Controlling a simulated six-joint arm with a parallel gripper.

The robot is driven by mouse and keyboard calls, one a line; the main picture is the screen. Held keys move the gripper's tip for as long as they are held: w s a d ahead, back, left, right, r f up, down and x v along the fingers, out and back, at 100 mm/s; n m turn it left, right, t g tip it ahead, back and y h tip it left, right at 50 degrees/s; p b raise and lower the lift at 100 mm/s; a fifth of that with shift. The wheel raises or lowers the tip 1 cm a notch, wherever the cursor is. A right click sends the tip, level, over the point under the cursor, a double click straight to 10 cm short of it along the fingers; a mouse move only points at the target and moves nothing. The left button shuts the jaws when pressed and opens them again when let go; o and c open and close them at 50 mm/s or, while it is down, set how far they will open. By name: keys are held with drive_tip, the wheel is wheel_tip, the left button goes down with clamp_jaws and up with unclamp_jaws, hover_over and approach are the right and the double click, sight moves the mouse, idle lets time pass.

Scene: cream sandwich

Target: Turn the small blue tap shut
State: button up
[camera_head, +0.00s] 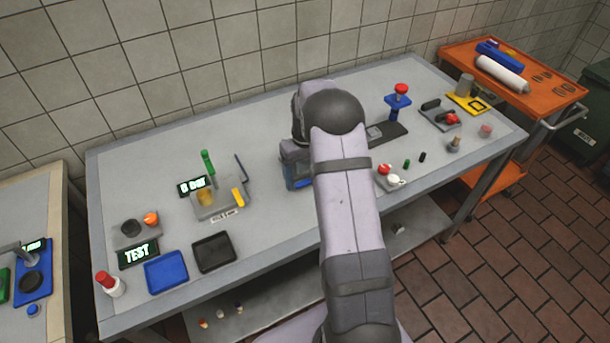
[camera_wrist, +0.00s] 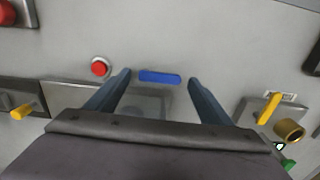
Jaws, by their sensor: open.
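The small blue tap (camera_wrist: 160,77) shows in the wrist view as a short blue bar lying crosswise on a grey surface. My gripper (camera_wrist: 158,80) is open, with one dark blue finger on each side of the bar. There is a gap between each fingertip and the bar's ends, and nothing is held. I cannot tell how high the fingers are above it. In the head view my arm hides most of the gripper, and I cannot make out the tap there.
In the wrist view a red button (camera_wrist: 100,67) is left of the fingers, and a yellow lever (camera_wrist: 270,107) and brass ring (camera_wrist: 289,130) are to the right. In the head view a blue tray (camera_head: 166,272) and black tray (camera_head: 214,252) lie front left; an orange cart (camera_head: 550,75) stands right.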

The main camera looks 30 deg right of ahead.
sight(304, 183)
drive_tip(key=shift+r, duration=0.1)
wheel_tip(304, 183, up, 7)
drive_tip(key=shift+f+b, duration=0.1)
drive_tip(key=shift+b, duration=1.1)
drive_tip(key=shift+r, duration=0.2)
drive_tip(key=s+a, duration=0.8)
drive_tip(key=s, duration=0.4)
drive_tip(key=s+a, duration=0.8)
drive_tip(key=s, duration=0.5)
drive_tip(key=shift+s+a+f, duration=0.3)
